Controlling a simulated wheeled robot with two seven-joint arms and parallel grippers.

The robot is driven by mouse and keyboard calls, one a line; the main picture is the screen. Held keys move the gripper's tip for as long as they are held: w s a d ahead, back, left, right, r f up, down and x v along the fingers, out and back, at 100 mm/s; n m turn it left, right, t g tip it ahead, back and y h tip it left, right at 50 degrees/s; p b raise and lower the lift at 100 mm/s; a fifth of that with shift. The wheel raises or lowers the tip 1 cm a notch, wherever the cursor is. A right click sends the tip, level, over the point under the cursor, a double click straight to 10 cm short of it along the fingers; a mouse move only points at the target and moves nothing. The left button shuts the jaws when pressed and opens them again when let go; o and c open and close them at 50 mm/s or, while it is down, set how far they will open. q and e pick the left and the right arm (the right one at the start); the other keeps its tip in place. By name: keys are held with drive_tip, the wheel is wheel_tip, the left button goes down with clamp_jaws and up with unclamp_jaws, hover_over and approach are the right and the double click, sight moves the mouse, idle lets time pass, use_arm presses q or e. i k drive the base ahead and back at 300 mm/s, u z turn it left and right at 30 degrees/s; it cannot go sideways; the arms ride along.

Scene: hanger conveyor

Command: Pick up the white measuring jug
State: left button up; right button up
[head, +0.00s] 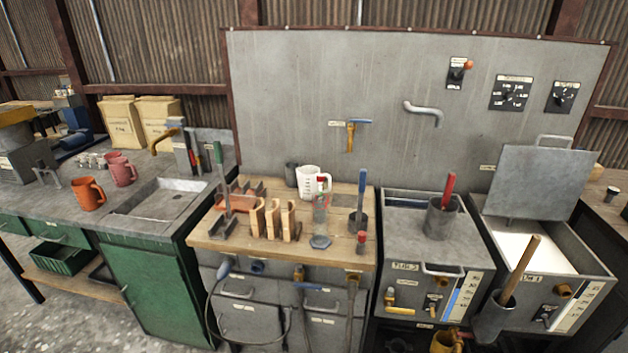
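The white measuring jug (309,181) stands upright near the back of the wooden-topped bench (221,243), in the middle of the head view. It has dark markings on its side. Neither of my grippers shows in the head view, and nothing is seen touching the jug.
A dark cup (291,174) stands just left of the jug. Wooden blocks (273,219), upright tools and a blue-handled tool in a dark holder (358,222) stand in front and beside it. A metal panel (290,95) rises behind. Orange (88,194) and pink jugs (121,170) stand left.

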sight(307, 183)
drive_tip(key=u, duration=0.2)
drive_tip(key=i, duration=1.65)
drive_tip(key=u, duration=0.3)
